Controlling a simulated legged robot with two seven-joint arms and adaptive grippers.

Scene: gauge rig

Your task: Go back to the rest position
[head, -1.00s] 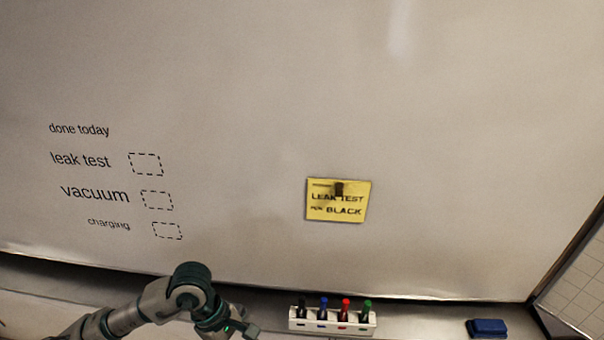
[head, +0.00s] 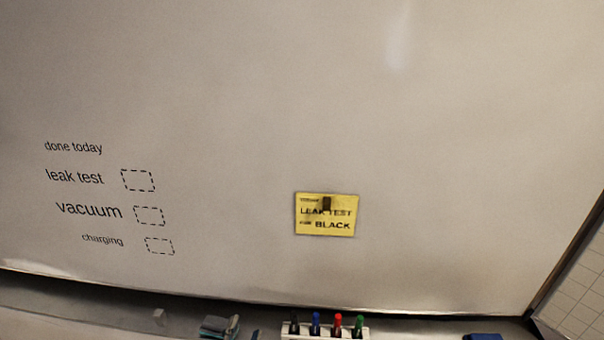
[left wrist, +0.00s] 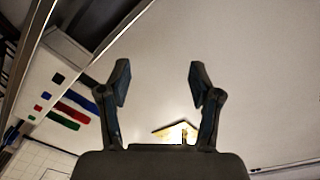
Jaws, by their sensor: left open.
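My left gripper (left wrist: 160,82) is open and empty in the left wrist view, its two dark fingers apart with pale board behind them. My right gripper is in neither view. The whiteboard (head: 430,160) fills the head view, with dashed boxes beside "leak test", "vacuum" and "charging" that look empty. A yellow note (head: 327,214) on it reads "LEAK TEST" and "BLACK".
A white holder (head: 362,332) with black, blue, red and green markers stands on the ledge below the board. It also shows at left in the left wrist view (left wrist: 38,84). A blue eraser (head: 483,337) lies right of it. White tiles (head: 585,290) line the right side.

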